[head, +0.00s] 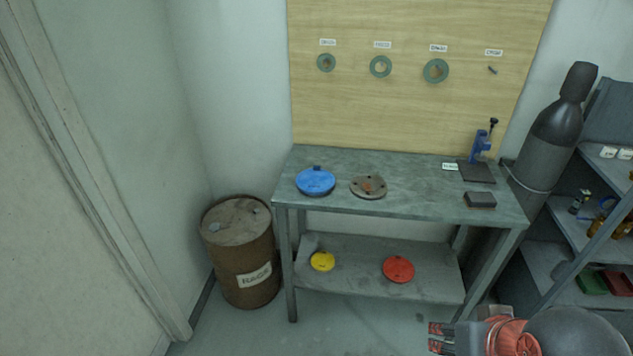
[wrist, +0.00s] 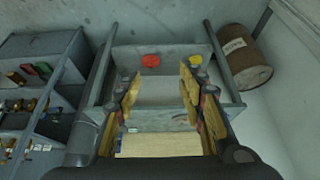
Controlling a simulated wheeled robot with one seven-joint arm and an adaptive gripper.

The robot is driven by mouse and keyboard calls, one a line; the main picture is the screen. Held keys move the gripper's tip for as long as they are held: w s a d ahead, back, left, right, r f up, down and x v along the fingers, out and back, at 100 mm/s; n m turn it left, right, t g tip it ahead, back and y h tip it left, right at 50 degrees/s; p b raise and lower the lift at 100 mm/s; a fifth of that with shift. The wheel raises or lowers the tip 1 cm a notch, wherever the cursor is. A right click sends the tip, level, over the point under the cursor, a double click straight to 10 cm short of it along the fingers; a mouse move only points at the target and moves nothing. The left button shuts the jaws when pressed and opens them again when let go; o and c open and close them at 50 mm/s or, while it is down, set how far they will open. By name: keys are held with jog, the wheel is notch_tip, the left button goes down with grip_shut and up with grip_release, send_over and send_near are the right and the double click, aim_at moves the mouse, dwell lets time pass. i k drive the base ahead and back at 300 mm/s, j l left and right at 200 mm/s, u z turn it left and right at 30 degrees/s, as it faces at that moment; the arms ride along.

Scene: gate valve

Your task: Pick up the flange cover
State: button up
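Three coloured round covers show in the head view. A blue cover (head: 316,182) lies on the table top at the left. A yellow cover (head: 322,261) and a red cover (head: 398,269) lie on the lower shelf. I cannot tell which is the named flange cover. A grey-brown metal flange (head: 368,187) lies beside the blue cover. My gripper (head: 434,338) is at the bottom right, in front of the table and apart from all of these. In the wrist view my gripper (wrist: 160,85) is open and empty, with the red cover (wrist: 151,61) and yellow cover (wrist: 195,59) beyond it.
The metal table (head: 420,205) carries a dark block (head: 480,200) and a blue clamp stand (head: 481,146) at right. A rusty barrel (head: 240,250) stands left; a gas cylinder (head: 548,140) and shelving (head: 570,235) stand right. A board (head: 410,110) with gaskets hangs behind.

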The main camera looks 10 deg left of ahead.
aim_at(315, 181)
jog(key=i+j, duration=0.9)
jog(key=j, duration=0.15)
jog(key=i+j, duration=0.9)
jog(key=j, duration=0.15)
